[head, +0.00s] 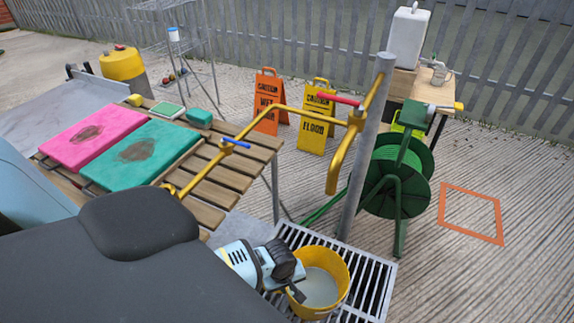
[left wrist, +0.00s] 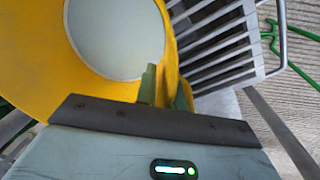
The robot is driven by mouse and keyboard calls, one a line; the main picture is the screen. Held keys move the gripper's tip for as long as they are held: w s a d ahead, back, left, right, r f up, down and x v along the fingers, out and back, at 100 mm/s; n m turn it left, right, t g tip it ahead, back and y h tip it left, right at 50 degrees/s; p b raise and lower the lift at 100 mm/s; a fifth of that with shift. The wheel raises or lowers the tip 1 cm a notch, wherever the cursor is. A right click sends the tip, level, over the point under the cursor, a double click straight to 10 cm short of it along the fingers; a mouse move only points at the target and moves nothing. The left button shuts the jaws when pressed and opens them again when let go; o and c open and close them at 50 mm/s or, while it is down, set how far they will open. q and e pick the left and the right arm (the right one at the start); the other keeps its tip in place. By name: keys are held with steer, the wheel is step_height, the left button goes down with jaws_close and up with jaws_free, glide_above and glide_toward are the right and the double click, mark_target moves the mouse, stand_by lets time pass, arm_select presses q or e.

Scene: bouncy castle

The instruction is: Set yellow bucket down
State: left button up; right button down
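The yellow bucket (head: 338,262) holds a pale grey liquid (head: 318,288) and is upright or nearly so. It is over the metal drain grate (head: 374,288); I cannot tell whether its base touches the grate. My left gripper (head: 296,290) is at the bucket's near-left rim. In the left wrist view, its fingers (left wrist: 166,90) straddle the yellow bucket wall (left wrist: 45,65), one inside and one outside, and look shut on it. The bucket's base is hidden. My right gripper is not in view.
An orange square outline (head: 470,186) marks clear ground at the right. A green hose reel (head: 398,180) and a grey post (head: 368,150) stand beyond the grate. A slatted wooden table (head: 220,185) with pink and teal pads is at the left. Caution signs (head: 315,118) stand behind.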

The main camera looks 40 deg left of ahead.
arm_select(q)
steer(key=shift+o, duration=1.2)
steer(key=shift+r, duration=0.1)
